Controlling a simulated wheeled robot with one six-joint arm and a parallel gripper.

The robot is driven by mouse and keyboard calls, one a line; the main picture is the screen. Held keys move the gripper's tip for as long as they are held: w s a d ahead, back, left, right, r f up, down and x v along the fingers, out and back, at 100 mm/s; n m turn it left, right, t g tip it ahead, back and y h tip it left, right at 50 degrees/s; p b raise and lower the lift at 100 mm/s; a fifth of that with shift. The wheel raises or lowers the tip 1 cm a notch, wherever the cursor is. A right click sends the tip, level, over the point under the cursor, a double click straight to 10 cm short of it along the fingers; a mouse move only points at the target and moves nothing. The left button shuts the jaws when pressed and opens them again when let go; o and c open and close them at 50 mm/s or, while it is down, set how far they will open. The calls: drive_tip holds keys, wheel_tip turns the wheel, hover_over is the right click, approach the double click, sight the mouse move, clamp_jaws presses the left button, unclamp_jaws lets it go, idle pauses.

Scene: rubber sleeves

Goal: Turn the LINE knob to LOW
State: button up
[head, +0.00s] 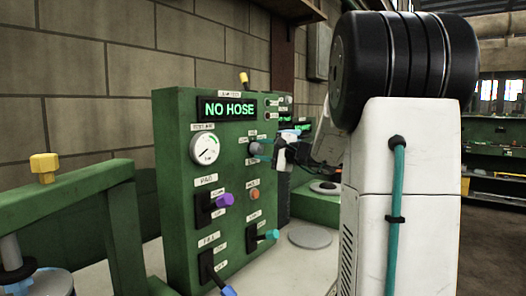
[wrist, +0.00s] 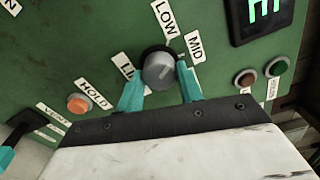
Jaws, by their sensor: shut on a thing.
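The LINE knob (wrist: 158,72) is a round grey knob on a dark base on the green panel. In the wrist view the label LOW (wrist: 166,17) is just above it and MID (wrist: 195,47) is to its upper right. A label starting "LI" (wrist: 126,67) is at its left, partly hidden by a finger. My gripper (wrist: 160,84) has its two teal fingers on either side of the knob, shut on it. In the head view the knob (head: 256,148) shows small at the panel's right part, with my gripper at it. I cannot tell where the knob points.
The green panel (head: 174,130) carries a display (head: 227,107) reading NO HOSE, a gauge (head: 205,149), a purple-handled lever (head: 222,200) and a teal-handled lever (head: 270,235). An orange HOLD button (wrist: 79,103) is left of my fingers in the wrist view.

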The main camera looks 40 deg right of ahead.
drive_tip(key=shift+n, duration=1.3)
drive_tip(key=o, duration=1)
drive_tip(key=shift+s, duration=0.1)
drive_tip(key=s, duration=0.5)
drive_tip(key=s+d, duration=0.1)
drive_tip(key=s, duration=0.1)
drive_tip(key=shift+s, duration=0.25)
